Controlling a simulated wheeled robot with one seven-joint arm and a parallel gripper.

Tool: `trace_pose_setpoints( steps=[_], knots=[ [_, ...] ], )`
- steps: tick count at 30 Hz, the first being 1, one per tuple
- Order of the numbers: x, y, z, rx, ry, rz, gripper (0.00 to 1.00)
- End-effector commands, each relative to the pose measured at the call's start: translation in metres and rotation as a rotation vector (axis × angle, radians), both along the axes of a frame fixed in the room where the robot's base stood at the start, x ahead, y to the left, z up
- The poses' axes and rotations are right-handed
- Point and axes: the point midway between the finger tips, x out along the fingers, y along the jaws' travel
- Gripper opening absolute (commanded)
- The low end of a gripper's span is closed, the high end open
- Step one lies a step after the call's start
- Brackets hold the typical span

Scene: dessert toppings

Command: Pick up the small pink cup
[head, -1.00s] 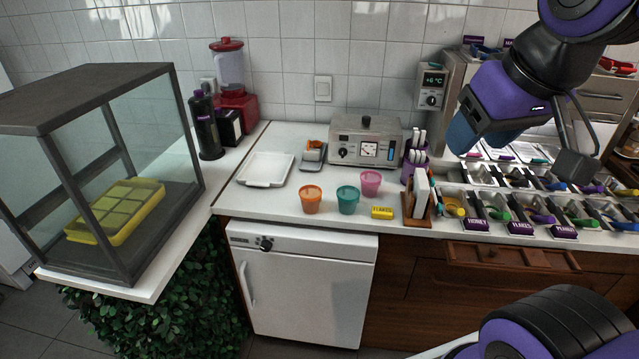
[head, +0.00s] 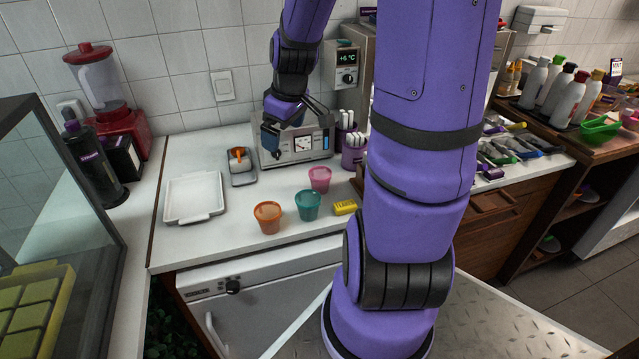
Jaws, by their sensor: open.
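The small pink cup (head: 320,179) stands upright on the white counter in the head view. It is behind and a little right of a teal cup (head: 308,205). An orange cup (head: 268,217) stands further left and nearer the front edge. My gripper (head: 272,138) is in front of the grey appliance, up and to the left of the pink cup and apart from it. It looks empty; its fingers are small and partly dark in this view.
A yellow label block (head: 345,207) lies right of the teal cup. A white tray (head: 194,198) and a small scale (head: 241,168) are to the left. A purple holder (head: 353,154) with white sticks stands behind the pink cup. My arm hides much of the right counter.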

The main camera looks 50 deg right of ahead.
Motion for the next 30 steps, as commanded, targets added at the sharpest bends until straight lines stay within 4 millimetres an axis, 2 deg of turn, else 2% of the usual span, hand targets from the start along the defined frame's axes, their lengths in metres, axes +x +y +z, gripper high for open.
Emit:
trace_pose_setpoints(
  steps=[1,6,15,19,24,30],
  knots=[
    [0.001,-0.015,-0.016,0.022,0.004,-0.003,1.00],
    [0.003,-0.056,-0.057,0.072,-0.026,0.025,1.00],
    [-0.008,-0.122,-0.121,0.141,-0.151,0.030,1.00],
    [-0.015,-0.146,-0.140,0.149,-0.216,0.018,1.00],
    [-0.022,-0.167,-0.153,0.144,-0.280,0.004,1.00],
    [-0.022,-0.174,-0.162,0.140,-0.307,-0.001,1.00]
  ],
)
